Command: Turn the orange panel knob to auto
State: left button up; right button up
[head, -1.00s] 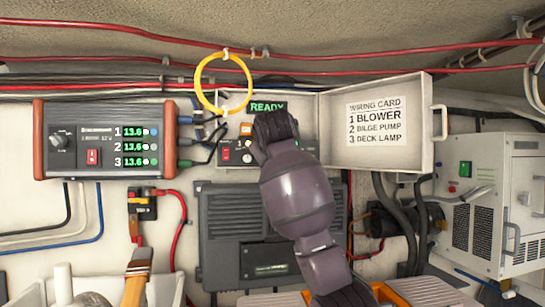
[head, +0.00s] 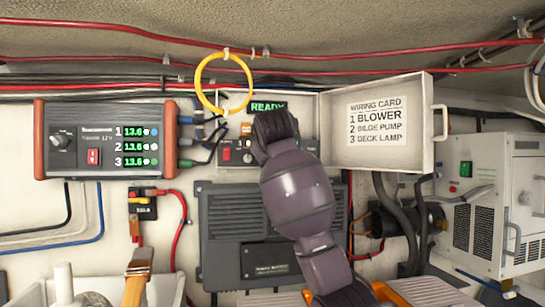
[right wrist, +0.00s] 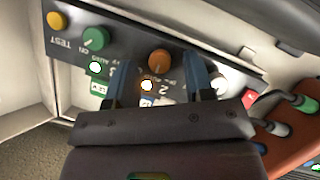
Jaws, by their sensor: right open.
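The orange knob (right wrist: 159,61) sits on the dark control panel (right wrist: 130,55) in the right wrist view, which shows the panel upside down. My right gripper (right wrist: 156,66) is open, with one finger on each side of the orange knob; whether they touch it I cannot tell. In the head view my right gripper (head: 272,127) is in front of the open panel box and hides the orange knob. The small print by the knob is partly covered by my fingers, so its setting is unreadable. A lit orange lamp (right wrist: 148,86) is beside it. My left gripper is not in view.
A green READY display (head: 268,106) is above. The open lid (head: 375,150) carries a wiring card. A yellow ring (head: 224,83) hangs at the upper left.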

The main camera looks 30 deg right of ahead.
jog(key=b+v, duration=0.2)
jog(key=v, duration=0.8)
jog(key=shift+s, duration=0.2)
jog(key=shift+a+r, duration=0.1)
jog(key=shift+a, duration=0.05)
